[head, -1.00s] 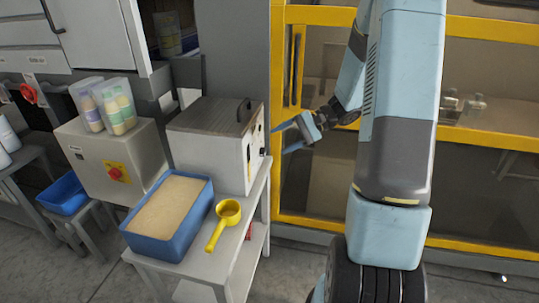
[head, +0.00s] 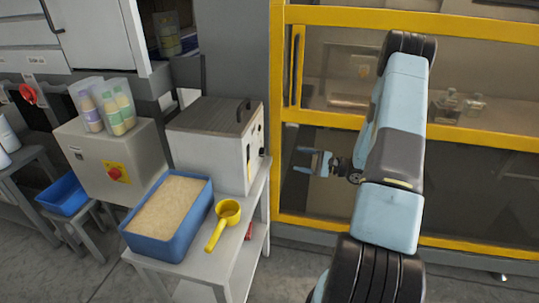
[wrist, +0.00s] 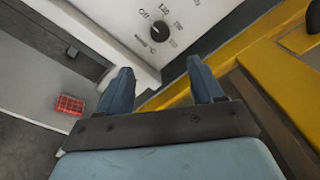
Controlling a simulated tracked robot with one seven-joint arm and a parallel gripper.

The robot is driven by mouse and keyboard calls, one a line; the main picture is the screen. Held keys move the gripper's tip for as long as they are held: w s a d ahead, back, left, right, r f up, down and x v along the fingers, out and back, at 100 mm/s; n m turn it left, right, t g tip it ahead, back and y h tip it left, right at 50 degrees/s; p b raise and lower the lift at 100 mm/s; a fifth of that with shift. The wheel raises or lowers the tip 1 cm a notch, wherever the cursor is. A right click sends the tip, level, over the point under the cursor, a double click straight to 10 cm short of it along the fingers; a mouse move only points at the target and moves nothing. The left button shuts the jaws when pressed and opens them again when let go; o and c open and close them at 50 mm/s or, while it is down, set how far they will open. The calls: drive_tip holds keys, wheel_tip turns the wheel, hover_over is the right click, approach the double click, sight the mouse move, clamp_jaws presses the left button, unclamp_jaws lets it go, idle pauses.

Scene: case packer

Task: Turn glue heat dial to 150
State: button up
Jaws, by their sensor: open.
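The glue heat dial (wrist: 160,30) is a small round black knob on a white panel (wrist: 195,18), at the top of the wrist view. Printed marks surround it, with "Off" at its upper left, numbers above and to its right, and "°C" below. Its exact setting is too small to read. In the head view the white glue box (head: 222,155) stands on a side table, and its dial face is turned mostly away. My gripper (head: 308,161) is open and empty, right of the box. In the wrist view the open fingers (wrist: 160,72) are below the dial, apart from it.
A yellow-framed machine guard (head: 320,117) stands close on the right. A blue tub of granules (head: 128,240) and a yellow scoop (head: 216,234) share the table (head: 262,215). A red object (wrist: 70,104) lies on the lower shelf.

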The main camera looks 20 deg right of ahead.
sight(262, 152)
drive_tip(key=x, duration=1.3)
drive_tip(key=shift+a, duration=0.25)
drive_tip(key=shift+w, duration=0.1)
drive_tip(key=shift+c, duration=0.5)
drive_tip(key=c, duration=1)
drive_tip(key=shift+o, duration=0.2)
drive_tip(key=shift+r+m+g, duration=0.1)
drive_tip(key=shift+m+g, duration=0.5)
drive_tip(key=shift+m, duration=4.95)
drive_tip(key=shift+r+m+g, duration=0.1)
drive_tip(key=shift+m+g, duration=0.5)
drive_tip(key=shift+m, duration=4.95)
drive_tip(key=shift+w, duration=0.1)
